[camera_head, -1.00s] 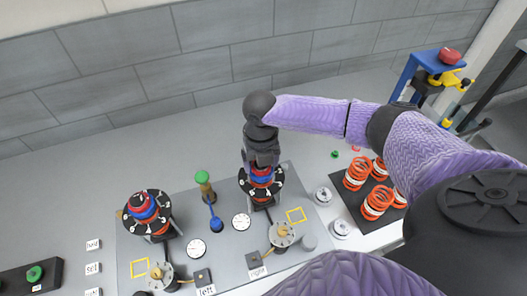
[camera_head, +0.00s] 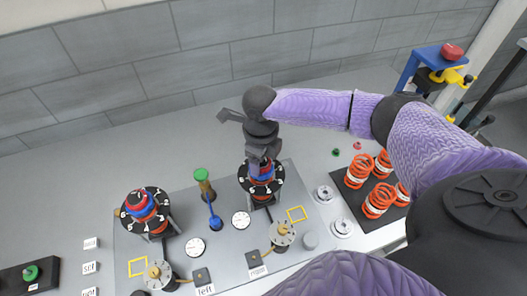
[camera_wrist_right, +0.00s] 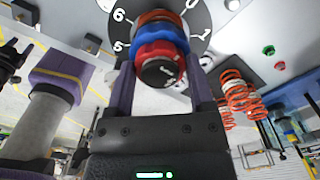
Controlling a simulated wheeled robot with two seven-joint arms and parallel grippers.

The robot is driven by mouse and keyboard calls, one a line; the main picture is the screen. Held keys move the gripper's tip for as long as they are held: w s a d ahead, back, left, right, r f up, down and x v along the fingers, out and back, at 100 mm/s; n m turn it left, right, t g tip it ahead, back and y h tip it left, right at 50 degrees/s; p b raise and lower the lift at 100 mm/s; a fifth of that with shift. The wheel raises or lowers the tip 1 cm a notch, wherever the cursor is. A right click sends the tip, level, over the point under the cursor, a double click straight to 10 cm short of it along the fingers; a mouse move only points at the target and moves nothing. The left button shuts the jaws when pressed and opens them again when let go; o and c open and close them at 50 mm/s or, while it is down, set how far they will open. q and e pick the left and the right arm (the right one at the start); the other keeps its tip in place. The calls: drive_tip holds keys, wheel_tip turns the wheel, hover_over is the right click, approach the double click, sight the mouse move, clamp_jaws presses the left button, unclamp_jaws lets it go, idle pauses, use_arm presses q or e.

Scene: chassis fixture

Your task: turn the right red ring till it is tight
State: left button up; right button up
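The right fixture has a numbered black dial (camera_head: 246,184) under blue and red rings. My right gripper (camera_head: 263,164) is over its top in the head view and hides part of it. In the right wrist view, the right red ring (camera_wrist_right: 158,53) lies between the two fingers of my right gripper (camera_wrist_right: 161,70), above a blue ring (camera_wrist_right: 163,34). The fingers lie along both sides of the red ring with no clear gap, so they look shut on it. The left fixture's red ring (camera_head: 137,202) stands free on a similar dial. My left gripper is out of view.
A grey base plate (camera_head: 128,248) carries both fixtures, gauges and a green-topped post (camera_head: 202,177). Orange springs (camera_head: 377,200) stand on a dark mat to the right. A blue stand with a red button (camera_head: 452,51) is at the back right.

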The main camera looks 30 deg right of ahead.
drive_tip(key=shift+c, duration=1.1)
drive_tip(key=shift+r, duration=0.1)
drive_tip(key=m+p, duration=0.1)
drive_tip(key=m, duration=0.1)
drive_tip(key=m+p, duration=0.3)
drive_tip(key=m, duration=0.1)
drive_tip(key=shift+r+p, duration=0.3)
drive_tip(key=m+p, duration=0.4)
drive_tip(key=m, duration=0.5)
drive_tip(key=shift+f, duration=0.15)
drive_tip(key=shift+f+m, duration=0.1)
drive_tip(key=shift+m, duration=0.7)
drive_tip(key=shift+f+m, duration=0.1)
drive_tip(key=shift+m, duration=0.3)
drive_tip(key=o, duration=1.1)
drive_tip(key=shift+c, duration=0.2)
